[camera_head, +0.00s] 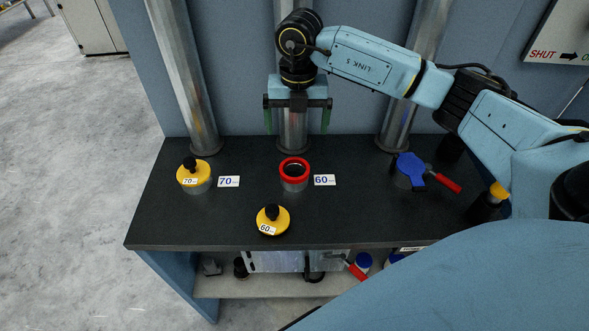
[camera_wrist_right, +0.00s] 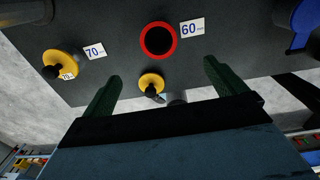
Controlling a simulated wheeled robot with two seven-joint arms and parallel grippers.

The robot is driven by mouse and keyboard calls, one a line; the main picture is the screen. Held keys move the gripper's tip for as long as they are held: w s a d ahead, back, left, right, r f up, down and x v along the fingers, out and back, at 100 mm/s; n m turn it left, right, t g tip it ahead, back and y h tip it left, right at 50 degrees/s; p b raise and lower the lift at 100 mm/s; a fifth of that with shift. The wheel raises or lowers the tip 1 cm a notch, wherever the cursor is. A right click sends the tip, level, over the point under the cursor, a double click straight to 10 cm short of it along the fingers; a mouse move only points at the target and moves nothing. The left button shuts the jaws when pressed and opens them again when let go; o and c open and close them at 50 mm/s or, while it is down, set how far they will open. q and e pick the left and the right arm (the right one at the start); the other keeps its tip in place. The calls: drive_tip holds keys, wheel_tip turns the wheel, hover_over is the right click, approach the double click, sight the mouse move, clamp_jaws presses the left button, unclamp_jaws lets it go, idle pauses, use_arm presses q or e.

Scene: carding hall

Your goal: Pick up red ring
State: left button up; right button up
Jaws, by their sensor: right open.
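The red ring (camera_head: 294,162) sits around the top of a short grey cylinder (camera_head: 294,184) on the dark bench, left of a "60" label (camera_head: 324,180). In the right wrist view the red ring (camera_wrist_right: 158,56) shows as a full circle with a dark opening, beyond the fingertips. My right gripper (camera_head: 297,130) is open and empty, above and behind the red ring, apart from it. Its two green fingers also show in the right wrist view (camera_wrist_right: 162,80), spread wide. My left gripper is not in view.
A yellow "70" lid (camera_head: 195,175) with a black knob sits on a cylinder at left, and a yellow "60" lid (camera_head: 279,222) lies in front of the ring. A blue clamp with red handle (camera_head: 412,168) stands at right. Vertical metal pipes (camera_head: 184,80) rise behind the bench.

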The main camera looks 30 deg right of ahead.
hover_over(299, 161)
drive_tip(key=s+a, duration=0.2)
wheel_tip(299, 161, down, 8)
drive_tip(key=f, duration=0.3)
drive_tip(key=f+p, duration=0.1)
drive_tip(key=f, duration=0.1)
drive_tip(key=shift+w+a+f, duration=0.15)
drive_tip(key=shift+a, duration=0.1)
drive_tip(key=c, duration=1.1)
drive_tip(key=shift+o, duration=0.2)
